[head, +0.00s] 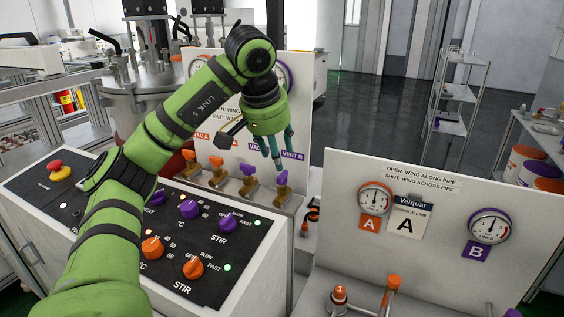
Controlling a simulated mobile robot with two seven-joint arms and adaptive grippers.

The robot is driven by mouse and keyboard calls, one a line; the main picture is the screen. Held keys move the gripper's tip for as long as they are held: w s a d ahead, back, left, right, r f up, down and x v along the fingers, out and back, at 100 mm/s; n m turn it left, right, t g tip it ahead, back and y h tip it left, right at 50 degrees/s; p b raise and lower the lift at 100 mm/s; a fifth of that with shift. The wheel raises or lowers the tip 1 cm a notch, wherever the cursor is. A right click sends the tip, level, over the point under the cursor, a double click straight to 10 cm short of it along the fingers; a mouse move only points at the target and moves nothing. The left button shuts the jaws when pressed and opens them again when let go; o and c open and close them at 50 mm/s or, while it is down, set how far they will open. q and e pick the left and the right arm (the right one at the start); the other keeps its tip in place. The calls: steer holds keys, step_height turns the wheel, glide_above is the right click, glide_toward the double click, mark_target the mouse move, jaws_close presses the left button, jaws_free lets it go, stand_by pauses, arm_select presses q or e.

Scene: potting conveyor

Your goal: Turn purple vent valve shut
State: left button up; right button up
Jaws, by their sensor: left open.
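A row of small wing valves stands on brass fittings along the front of the white panel (305,110) at the back of the console. My left gripper (278,157) is open, fingers pointing down, just above the VENT B valve and partly in front of the label. No contact shows. My right gripper is not in view.
Orange wing valves (215,164) stand further left. The black control panel (215,245) has knobs and a red stop button (58,169). A second white panel (340,200) with gauges A and B stands at the right. A gap separates the two stations.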

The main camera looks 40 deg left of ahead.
mark_target(282, 174)
arm_select(q)
steer(key=x, duration=0.3)
steer(key=p+x, duration=0.1)
steer(key=x, duration=0.1)
steer(key=shift+s+d+f, duration=0.2)
steer(key=shift+s+d, duration=0.05)
steer(key=shift+s, duration=0.05)
steer(key=shift+w+a+f, duration=0.1)
steer(key=shift+w+f, duration=0.1)
steer(key=shift+f, duration=0.1)
steer(key=shift+w+f, duration=0.1)
jaws_close()
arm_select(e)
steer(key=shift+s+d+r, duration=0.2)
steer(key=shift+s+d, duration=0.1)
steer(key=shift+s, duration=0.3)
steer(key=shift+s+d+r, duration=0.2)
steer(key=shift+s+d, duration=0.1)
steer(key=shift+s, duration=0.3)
